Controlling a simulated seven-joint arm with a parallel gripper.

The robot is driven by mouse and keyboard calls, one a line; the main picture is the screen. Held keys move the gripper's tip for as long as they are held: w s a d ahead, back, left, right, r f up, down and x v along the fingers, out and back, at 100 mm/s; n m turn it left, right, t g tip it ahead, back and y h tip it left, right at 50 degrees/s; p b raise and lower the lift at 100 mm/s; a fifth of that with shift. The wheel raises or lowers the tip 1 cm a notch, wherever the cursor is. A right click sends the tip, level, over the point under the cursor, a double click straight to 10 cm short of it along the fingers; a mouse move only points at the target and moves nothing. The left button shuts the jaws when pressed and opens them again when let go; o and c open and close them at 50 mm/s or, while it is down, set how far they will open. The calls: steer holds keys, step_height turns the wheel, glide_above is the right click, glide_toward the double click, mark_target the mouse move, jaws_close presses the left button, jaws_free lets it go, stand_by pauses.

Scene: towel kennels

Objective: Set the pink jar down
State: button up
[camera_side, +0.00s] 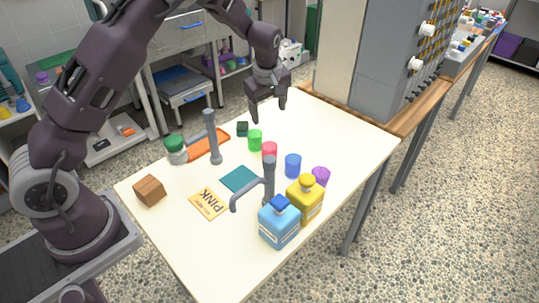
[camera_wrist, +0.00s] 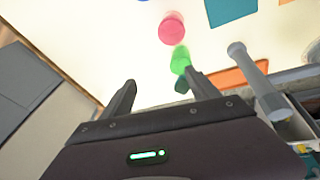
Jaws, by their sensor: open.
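The pink jar (camera_side: 270,148) stands on the white table in the side view, its lower part partly hidden by the grey post in front. It also shows in the wrist view (camera_wrist: 172,28), ahead of the fingers and apart from them. My gripper (camera_side: 268,112) is open and empty above the far side of the table, beyond the green jar (camera_side: 255,137). In the wrist view nothing is between the fingertips (camera_wrist: 160,80).
A blue jar (camera_side: 293,166) and purple jar (camera_side: 321,176) stand right of the pink one. Grey bent posts (camera_side: 214,145) (camera_side: 268,185), a blue bottle (camera_side: 279,222) and yellow bottle (camera_side: 304,198) rise nearby. An orange tray (camera_side: 209,143) and brown box (camera_side: 149,190) are left.

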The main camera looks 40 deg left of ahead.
step_height(320, 180, up, 4)
steer(key=s+d+n+g+h, duration=0.1)
steer(key=d+n+g+h, duration=0.1)
steer(key=d, duration=0.1)
steer(key=shift+n+g, duration=0.3)
steer(key=f, duration=1.1)
steer(key=s+f, duration=0.1)
steer(key=f, duration=0.5)
steer(key=shift+a+f, duration=0.1)
steer(key=shift+a, duration=0.15)
jaws_close()
step_height(320, 180, up, 9)
glide_toward(241, 179)
step_height(241, 179, down, 6)
steer(key=shift+a+f, duration=0.1)
